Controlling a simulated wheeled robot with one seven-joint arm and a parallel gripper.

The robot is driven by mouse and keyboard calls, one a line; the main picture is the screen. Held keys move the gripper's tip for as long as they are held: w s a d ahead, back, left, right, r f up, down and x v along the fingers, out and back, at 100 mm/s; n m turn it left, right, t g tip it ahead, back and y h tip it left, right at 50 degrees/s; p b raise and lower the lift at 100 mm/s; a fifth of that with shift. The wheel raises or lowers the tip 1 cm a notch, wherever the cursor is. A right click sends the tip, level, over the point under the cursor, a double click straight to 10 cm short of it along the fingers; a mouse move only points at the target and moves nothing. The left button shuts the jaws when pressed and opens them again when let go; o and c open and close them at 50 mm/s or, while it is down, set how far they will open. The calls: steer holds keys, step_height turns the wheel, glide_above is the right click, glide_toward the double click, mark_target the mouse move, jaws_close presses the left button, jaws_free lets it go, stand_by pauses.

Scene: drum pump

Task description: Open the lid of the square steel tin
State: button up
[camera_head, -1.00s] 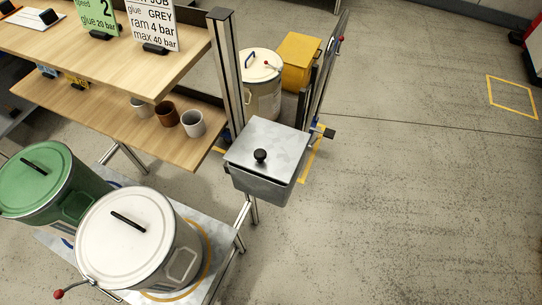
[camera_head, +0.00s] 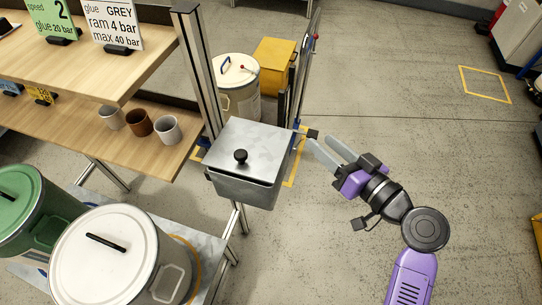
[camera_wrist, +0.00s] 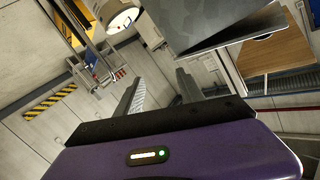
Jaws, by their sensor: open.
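The square steel tin (camera_head: 244,190) sits on a metal stand in the middle of the head view. Its flat lid (camera_head: 262,142) has a round black knob (camera_head: 240,156) on top and lies over the tin. In the wrist view the tin (camera_wrist: 212,20) shows at the top, partly cut off. My gripper (camera_head: 327,148) is open and empty, to the right of the tin and apart from it. Its two fingers point toward the tin's right side. In the wrist view the fingers (camera_wrist: 157,90) are spread with nothing between them.
A white lidded drum (camera_head: 105,250) and a green drum (camera_head: 30,205) stand at the lower left. Wooden shelves (camera_head: 165,82) with cups (camera_head: 139,123) are left of the upright post (camera_head: 196,70). A cream drum (camera_head: 240,100) and yellow box (camera_head: 276,66) stand behind. The right floor is open.

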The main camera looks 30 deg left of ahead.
steer(key=s+a+r+n+g+y, duration=0.3)
steer(key=s+a+n+g, duration=0.1)
steer(key=s+n+g, duration=0.15)
steer(key=n+g, duration=0.5)
steer(key=g, duration=0.1)
glide_toward(254, 164)
step_height(254, 164, up, 3)
steer(key=a, duration=0.2)
steer(key=shift+t, duration=0.25)
steer(key=shift+s+f+p+x, duration=0.15)
steer(key=shift+p+x, duration=0.4)
steer(key=shift+x, duration=1.5)
steer(key=shift+s+f+p+x, duration=0.15)
steer(key=shift+p+x, duration=0.35)
steer(key=shift+x, duration=1.55)
steer(key=shift+s, duration=0.1)
steer(key=shift+d, duration=0.1)
jaws_close()
steer(key=shift+r, duration=0.1)
